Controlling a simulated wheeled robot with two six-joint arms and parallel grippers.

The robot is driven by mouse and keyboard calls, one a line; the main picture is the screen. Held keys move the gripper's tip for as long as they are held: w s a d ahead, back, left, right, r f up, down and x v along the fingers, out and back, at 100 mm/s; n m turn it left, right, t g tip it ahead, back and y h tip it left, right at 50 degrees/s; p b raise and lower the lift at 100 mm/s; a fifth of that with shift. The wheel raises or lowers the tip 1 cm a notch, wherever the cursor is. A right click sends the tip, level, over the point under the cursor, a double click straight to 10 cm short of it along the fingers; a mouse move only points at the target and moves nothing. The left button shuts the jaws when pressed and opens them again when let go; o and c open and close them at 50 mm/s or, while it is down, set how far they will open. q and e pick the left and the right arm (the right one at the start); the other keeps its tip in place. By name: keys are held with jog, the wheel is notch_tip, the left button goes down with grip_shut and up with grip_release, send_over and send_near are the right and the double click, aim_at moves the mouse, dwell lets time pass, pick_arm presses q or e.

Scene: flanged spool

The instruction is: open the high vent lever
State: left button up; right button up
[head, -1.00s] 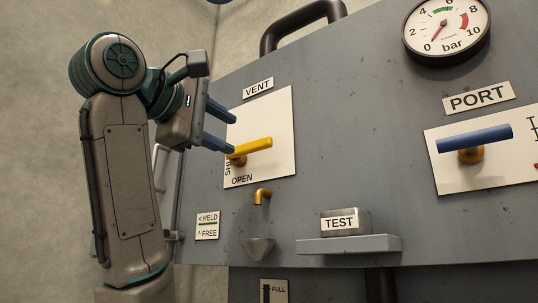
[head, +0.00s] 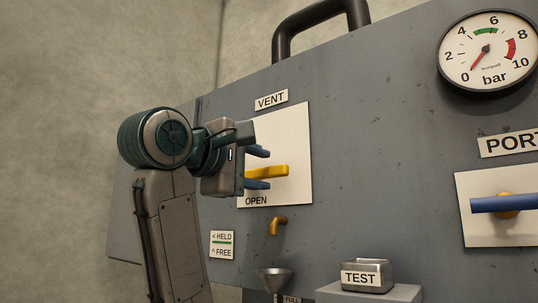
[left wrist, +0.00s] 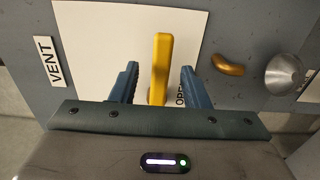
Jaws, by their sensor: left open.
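The yellow vent lever (head: 285,171) lies roughly horizontal on a white plate (head: 301,132) under the VENT label (head: 271,100), its free end to the right. The word OPEN is printed low on the plate. My left gripper (head: 268,169) is open, with one blue finger above the lever and one below it. In the left wrist view the lever (left wrist: 161,60) stands between the two fingers, with a visible gap on each side. The lever's pivot is hidden behind the gripper. My right gripper is not in view.
A small brass spout (head: 278,224) and a metal funnel (head: 272,277) are below the plate. A HELD/FREE label (head: 222,245) is at lower left. A blue PORT lever (head: 506,204), a gauge (head: 488,52) near 0 and a TEST block (head: 367,276) are to the right.

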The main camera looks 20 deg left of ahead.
aim_at(268, 172)
pick_arm(q)
jog(key=p+x, duration=0.1)
jog(key=x, duration=0.3)
jog(key=shift+f, duration=0.1)
jog(key=shift+s, duration=0.1)
jog(key=shift+a, duration=0.1)
grip_shut()
